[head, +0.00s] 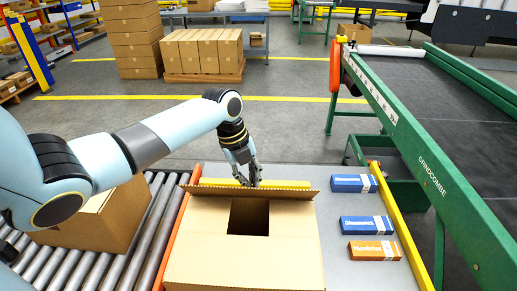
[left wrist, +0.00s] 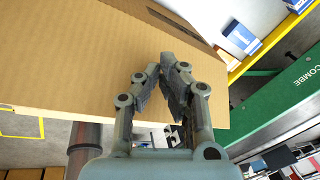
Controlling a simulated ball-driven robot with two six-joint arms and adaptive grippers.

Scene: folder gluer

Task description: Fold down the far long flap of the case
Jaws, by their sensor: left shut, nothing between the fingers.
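The case (head: 240,262) is an open brown cardboard box in the lower middle of the head view. Its side flaps and near flap lie inward, leaving a dark opening in the middle. The far long flap (head: 290,194) stands up along the far edge, seen nearly edge-on. My left gripper (head: 249,182) is just beyond that flap, pointing down, its fingers together and empty; the flap partly hides the tips. In the left wrist view the gripper (left wrist: 168,78) shows in front of a broad cardboard surface (left wrist: 80,60). Contact cannot be told. My right gripper is not in view.
Two blue cartons (head: 352,183) (head: 366,225) and an orange carton (head: 374,250) lie on the grey table right of the case. Another brown box (head: 100,215) stands on the roller conveyor (head: 150,225) at left. A green-framed belt conveyor (head: 440,130) is at right.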

